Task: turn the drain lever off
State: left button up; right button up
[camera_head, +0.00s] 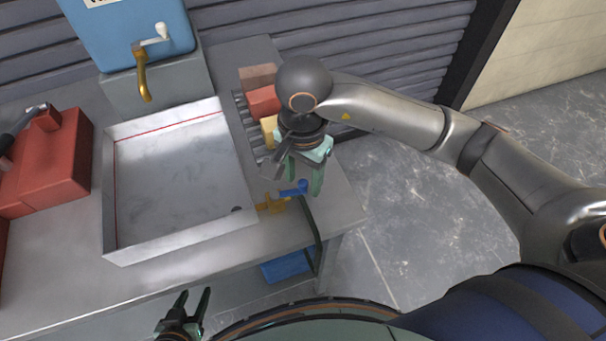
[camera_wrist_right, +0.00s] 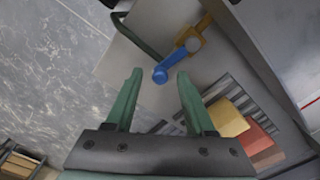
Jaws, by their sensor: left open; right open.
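The blue drain lever (camera_head: 295,188) sits on a brass valve (camera_head: 271,203) at the right front side of the metal tub (camera_head: 180,180). In the right wrist view the lever (camera_wrist_right: 172,66) lies ahead of and between the two green fingers, with the brass valve (camera_wrist_right: 195,36) behind it. My right gripper (camera_head: 302,180) is open and empty, close above the lever; I cannot tell if a finger touches it. My left gripper (camera_head: 196,302) is open and empty in front of the bench's front edge, away from the lever.
A dark hose (camera_head: 313,225) hangs from the valve area towards a blue container (camera_head: 287,266) under the bench. Coloured blocks (camera_head: 262,101) stand on a slatted rack behind my right gripper. A blue tank with a brass tap (camera_head: 143,75) stands behind the tub. A red case (camera_head: 50,165) is at left.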

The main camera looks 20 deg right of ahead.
jog(key=shift+c, duration=0.2)
grip_shut()
dwell(0.4)
